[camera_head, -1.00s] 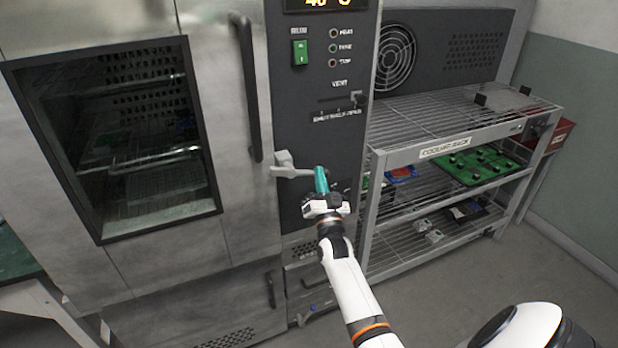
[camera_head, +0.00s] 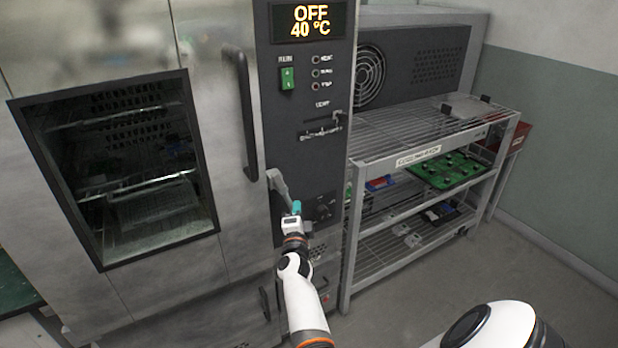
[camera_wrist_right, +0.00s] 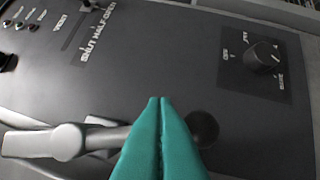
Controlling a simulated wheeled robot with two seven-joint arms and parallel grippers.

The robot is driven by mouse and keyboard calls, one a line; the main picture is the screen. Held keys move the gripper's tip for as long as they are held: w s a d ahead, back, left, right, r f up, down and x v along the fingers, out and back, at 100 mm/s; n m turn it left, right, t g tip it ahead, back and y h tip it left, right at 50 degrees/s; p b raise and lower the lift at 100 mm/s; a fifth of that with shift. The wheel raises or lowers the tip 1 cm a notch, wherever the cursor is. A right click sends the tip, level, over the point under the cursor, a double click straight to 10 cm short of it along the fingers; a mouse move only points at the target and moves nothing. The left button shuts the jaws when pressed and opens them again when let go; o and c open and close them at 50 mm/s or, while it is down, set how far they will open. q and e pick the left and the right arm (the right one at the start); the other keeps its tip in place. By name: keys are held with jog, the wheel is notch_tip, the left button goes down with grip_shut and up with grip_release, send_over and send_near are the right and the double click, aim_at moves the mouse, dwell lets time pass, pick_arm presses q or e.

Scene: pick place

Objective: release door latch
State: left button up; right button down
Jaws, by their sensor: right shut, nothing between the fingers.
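The grey door latch (camera_head: 280,188) sits on the oven's front at the right edge of the door. Its lever slants down to the right in the head view. My right gripper (camera_head: 296,207), with teal fingertips, is at the lower end of the lever. In the right wrist view the shut fingers (camera_wrist_right: 160,105) are pressed together with nothing between them. The latch (camera_wrist_right: 65,141) reaches from the left behind them, and a dark round knob shows just right of them. Contact between fingers and lever cannot be told. The oven door (camera_head: 225,190) looks closed. My left gripper is not in view.
A vertical door handle (camera_head: 240,110) is above the latch. The control panel has a display (camera_head: 307,20) reading OFF 40 °C, a green switch (camera_head: 287,79) and a dial (camera_wrist_right: 263,55). A wire cooling rack (camera_head: 357,215) stands close on the right. Open floor lies in front of it.

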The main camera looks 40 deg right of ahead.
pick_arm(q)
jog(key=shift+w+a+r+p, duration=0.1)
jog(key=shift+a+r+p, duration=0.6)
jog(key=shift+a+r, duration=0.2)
pick_arm(e)
jog(key=shift+w+a+f+m+g, duration=0.15)
jog(key=shift+a+m+g, duration=0.1)
jog(key=shift+a+m, duration=0.25)
jog(key=shift+w+a+f+m+g, duration=0.1)
jog(key=shift+a+m+g, duration=0.15)
jog(key=shift+a+m, duration=0.2)
jog(key=shift+a, duration=0.1)
